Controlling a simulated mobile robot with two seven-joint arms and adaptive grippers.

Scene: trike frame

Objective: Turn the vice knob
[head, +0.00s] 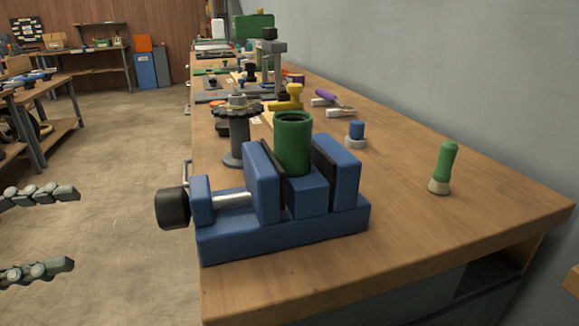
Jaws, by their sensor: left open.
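A blue vice (285,229) stands on the near part of the wooden bench. Its black knob (172,208) sticks out past the bench's left edge, joined to the vice by a pale metal screw rod (233,200). A green cylinder (293,143) stands upright between the two blue jaws; I cannot tell whether both jaws touch it. My left gripper (68,229) is at the left edge of the view, its two grey fingers wide apart and empty. It is left of the knob with a clear gap between them. My right gripper is not in view.
The wooden bench (410,235) runs back along a grey wall. A green-handled tool (443,168) stands right of the vice, and a gear on a stand (237,130) is behind it. Several tools lie farther back. Open floor (120,140) lies left of the bench.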

